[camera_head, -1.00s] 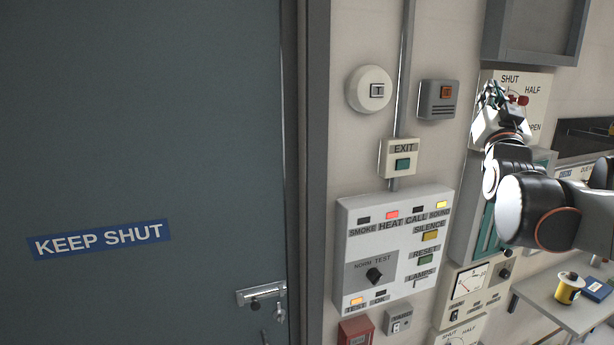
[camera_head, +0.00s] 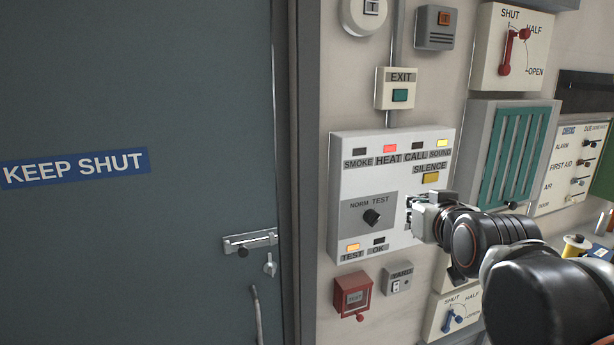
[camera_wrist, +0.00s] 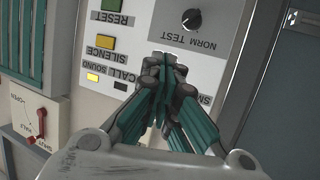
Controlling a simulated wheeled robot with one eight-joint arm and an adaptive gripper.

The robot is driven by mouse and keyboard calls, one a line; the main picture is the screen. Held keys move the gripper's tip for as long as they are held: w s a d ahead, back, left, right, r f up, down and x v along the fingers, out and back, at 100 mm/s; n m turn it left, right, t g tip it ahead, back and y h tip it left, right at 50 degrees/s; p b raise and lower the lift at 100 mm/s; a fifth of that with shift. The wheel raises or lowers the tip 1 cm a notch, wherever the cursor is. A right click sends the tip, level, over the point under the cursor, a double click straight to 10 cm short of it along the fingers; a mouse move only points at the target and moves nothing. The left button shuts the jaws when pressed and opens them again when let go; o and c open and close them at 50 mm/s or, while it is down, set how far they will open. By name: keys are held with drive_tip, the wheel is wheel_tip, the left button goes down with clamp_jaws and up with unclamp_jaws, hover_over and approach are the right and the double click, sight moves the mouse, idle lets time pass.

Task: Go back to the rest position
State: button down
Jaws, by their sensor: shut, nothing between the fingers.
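My gripper (camera_head: 409,214) is shut and empty. In the head view it is at the right part of the white alarm panel (camera_head: 352,183), covering the area below the SILENCE button (camera_head: 431,178). The wrist view looks at the panel upside down, with my closed fingertips (camera_wrist: 168,60) between the SILENCE button and the NORM/TEST knob (camera_wrist: 191,19). I cannot tell whether the fingertips touch the panel. My arm reaches in from the lower right.
A grey door (camera_head: 140,250) marked KEEP SHUT is at left. A red call box (camera_head: 352,296) is below the panel. HEAT, SOUND and TEST lamps are lit.

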drive_tip(key=s+f+g+b, duration=0.2)
drive_tip(key=s+f+b, duration=0.3)
drive_tip(key=f, duration=0.6)
drive_tip(key=s+a+f+g+b, duration=0.1)
drive_tip(key=s+f+g+b, duration=0.2)
drive_tip(key=s+f, duration=0.4)
drive_tip(key=s+a+f+g+b, duration=0.1)
drive_tip(key=s+f+b, duration=0.5)
drive_tip(key=f, duration=1)
drive_tip(key=shift+s+f+g+b, duration=0.35)
drive_tip(key=shift+s+g, duration=0.1)
drive_tip(key=shift+g, duration=0.25)
